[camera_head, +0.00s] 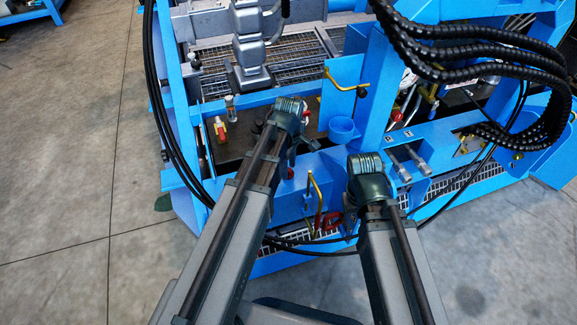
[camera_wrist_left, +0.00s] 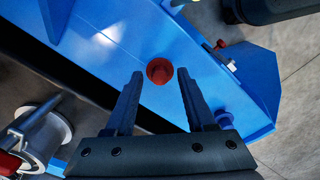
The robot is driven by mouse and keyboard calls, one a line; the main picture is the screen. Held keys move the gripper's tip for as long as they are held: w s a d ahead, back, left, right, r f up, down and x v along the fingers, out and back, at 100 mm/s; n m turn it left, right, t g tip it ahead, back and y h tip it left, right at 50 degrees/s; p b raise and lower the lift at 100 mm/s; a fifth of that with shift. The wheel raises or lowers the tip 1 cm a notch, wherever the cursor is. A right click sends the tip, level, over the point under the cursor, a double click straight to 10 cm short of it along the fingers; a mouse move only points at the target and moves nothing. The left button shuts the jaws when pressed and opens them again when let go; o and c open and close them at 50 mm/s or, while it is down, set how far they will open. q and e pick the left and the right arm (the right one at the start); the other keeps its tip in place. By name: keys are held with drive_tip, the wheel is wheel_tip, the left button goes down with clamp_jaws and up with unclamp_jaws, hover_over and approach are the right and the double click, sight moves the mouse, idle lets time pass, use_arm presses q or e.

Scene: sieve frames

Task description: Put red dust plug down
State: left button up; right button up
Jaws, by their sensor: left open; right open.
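A red dust plug (camera_wrist_left: 160,71) sits on a blue metal surface (camera_wrist_left: 112,45) in the left wrist view. It looks round, with a hollow or darker middle. My left gripper (camera_wrist_left: 157,78) is open, with one finger on either side of the plug and visible space between each finger and it. In the head view a small red spot (camera_head: 290,173) shows just below my left gripper (camera_head: 300,147); it may be the same plug. My right gripper (camera_head: 349,222) is over the front of the blue frame, mostly hidden by its own wrist; I see nothing held in it.
Black ribbed hoses (camera_head: 480,65) hang at the right. A blue cup (camera_head: 342,128) and a brass handle (camera_head: 345,82) stand beyond my grippers. Two grey metal connectors (camera_head: 408,163) sit right of my right wrist. Open concrete floor (camera_head: 75,160) lies left.

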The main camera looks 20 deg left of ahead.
use_arm(q)
wheel_tip(320, 180, up, 12)
drive_tip(key=p, duration=1.2)
drive_tip(key=s+d+m, duration=0.5)
drive_tip(key=s+m, duration=0.2)
drive_tip(key=m, duration=0.2)
drive_tip(key=s+d+m+y, duration=0.1)
drive_tip(key=s+d+m, duration=0.4)
drive_tip(key=m, duration=0.5)
drive_tip(key=shift+s+d+r+m, duration=0.2)
drive_tip(key=shift+s+d+m, duration=0.1)
drive_tip(key=shift+s, duration=0.85)
wheel_tip(320, 180, up, 18)
drive_tip(key=p, duration=1.8)
drive_tip(key=shift+r, duration=0.15)
drive_tip(key=shift+a, duration=0.1)
